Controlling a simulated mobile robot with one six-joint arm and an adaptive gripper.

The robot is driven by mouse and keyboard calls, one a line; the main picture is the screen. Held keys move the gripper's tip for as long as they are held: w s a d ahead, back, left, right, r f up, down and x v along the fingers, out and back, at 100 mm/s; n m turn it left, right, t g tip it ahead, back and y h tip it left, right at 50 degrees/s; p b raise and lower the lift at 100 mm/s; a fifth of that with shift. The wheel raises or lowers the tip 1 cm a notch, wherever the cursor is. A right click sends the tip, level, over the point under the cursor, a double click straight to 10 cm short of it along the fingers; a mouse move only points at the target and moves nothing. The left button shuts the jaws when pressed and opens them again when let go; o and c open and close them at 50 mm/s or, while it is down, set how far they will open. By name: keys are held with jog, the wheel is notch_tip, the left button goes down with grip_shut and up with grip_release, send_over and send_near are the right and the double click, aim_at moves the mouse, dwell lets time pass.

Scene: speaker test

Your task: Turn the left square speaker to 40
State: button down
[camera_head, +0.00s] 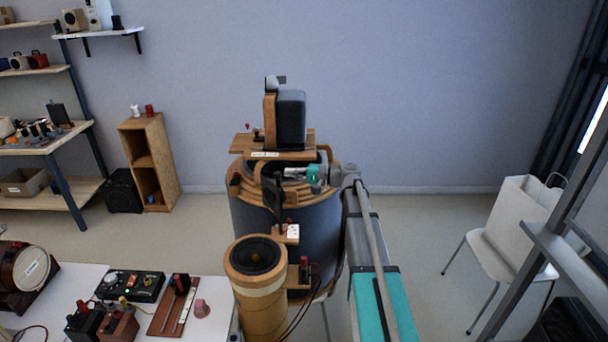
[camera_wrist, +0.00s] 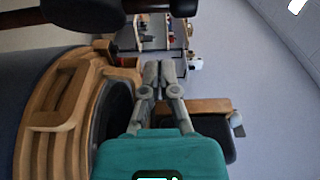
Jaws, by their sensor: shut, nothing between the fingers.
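A square speaker (camera_head: 291,118), a dark grey box with a wooden side panel, stands upright on a wooden board (camera_head: 300,143) at the back of a large round drum (camera_head: 275,225). A pale knob (camera_head: 271,83) is at its top. In the wrist view a dark box with a wooden edge (camera_wrist: 208,107) and a pale knob (camera_wrist: 237,122) shows, partly hidden by my gripper. My gripper (camera_head: 284,172), teal behind grey fingers, is over the drum, in front of and below the speaker. Its fingers (camera_wrist: 158,68) are together and empty. I cannot read any scale to 40.
A dark upright piece (camera_head: 272,190) stands close in front of my gripper. A wooden cylinder speaker (camera_head: 258,290) is nearer. The drum's wooden rim (camera_wrist: 50,120) lies close in the wrist view. A table (camera_head: 60,280) with devices is left; a chair (camera_head: 510,250) is right.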

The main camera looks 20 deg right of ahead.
aim_at(277, 175)
jog(key=a, duration=0.4)
jog(key=shift+s+a, duration=0.1)
jog(key=shift+a, duration=0.15)
jog(key=shift+s+a, duration=0.15)
jog(key=shift+a, duration=0.45)
jog(key=shift+s+a, duration=0.15)
jog(key=shift+a, duration=0.25)
jog(key=shift+d, duration=0.1)
